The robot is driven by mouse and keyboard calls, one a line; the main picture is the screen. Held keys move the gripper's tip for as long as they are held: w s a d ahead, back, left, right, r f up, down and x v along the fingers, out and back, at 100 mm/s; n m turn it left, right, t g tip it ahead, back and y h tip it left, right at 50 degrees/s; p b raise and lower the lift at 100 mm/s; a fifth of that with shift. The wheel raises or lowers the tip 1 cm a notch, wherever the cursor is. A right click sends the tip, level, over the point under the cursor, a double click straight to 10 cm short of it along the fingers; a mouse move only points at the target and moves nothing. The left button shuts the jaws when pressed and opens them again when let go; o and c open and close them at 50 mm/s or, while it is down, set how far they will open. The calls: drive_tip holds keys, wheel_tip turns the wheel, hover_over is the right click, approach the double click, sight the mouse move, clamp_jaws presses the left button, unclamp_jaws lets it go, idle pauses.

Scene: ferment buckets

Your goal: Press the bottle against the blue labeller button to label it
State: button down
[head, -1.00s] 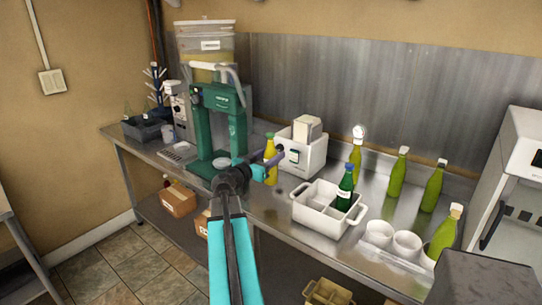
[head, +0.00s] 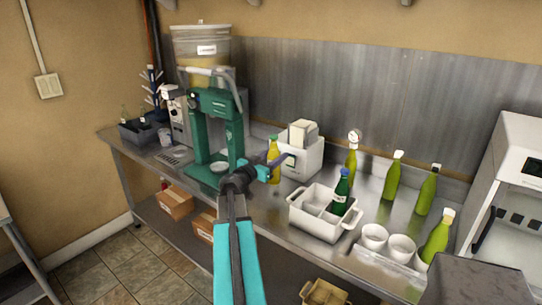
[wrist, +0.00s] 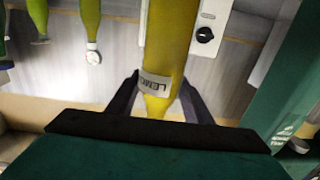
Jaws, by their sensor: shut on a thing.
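My gripper (wrist: 160,100) is shut on a yellow bottle (wrist: 163,50), which also shows in the head view (head: 273,173). The bottle is upright and bears a pale label (wrist: 154,84) with dark lettering in the wrist view. The white labeller (head: 310,163), with a pale block on top, stands just behind and to the right of the bottle in the head view. In the wrist view, a white panel with a black knob (wrist: 204,35) shows beyond the bottle. I cannot make out the blue button, nor whether the bottle touches the labeller.
A green press (head: 205,130) stands close on the left. A white divided crate (head: 316,222) with a dark green bottle (head: 342,192) is to the right. Several yellow-green bottles (head: 393,177) and white cups (head: 402,248) stand further right on the metal counter.

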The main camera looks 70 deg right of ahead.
drive_tip(key=b+x, duration=0.1)
drive_tip(key=x, duration=0.7)
idle(0.8)
drive_tip(key=shift+r, duration=0.1)
drive_tip(key=shift+b+x, duration=0.9)
drive_tip(key=shift+b, duration=0.2)
idle(0.4)
drive_tip(key=shift+a, duration=0.15)
idle(0.5)
drive_tip(key=b+v, duration=0.3)
drive_tip(key=v, duration=0.1)
drive_tip(key=shift+w+a, duration=0.1)
drive_tip(key=shift+a, duration=0.25)
idle(0.6)
idle(0.4)
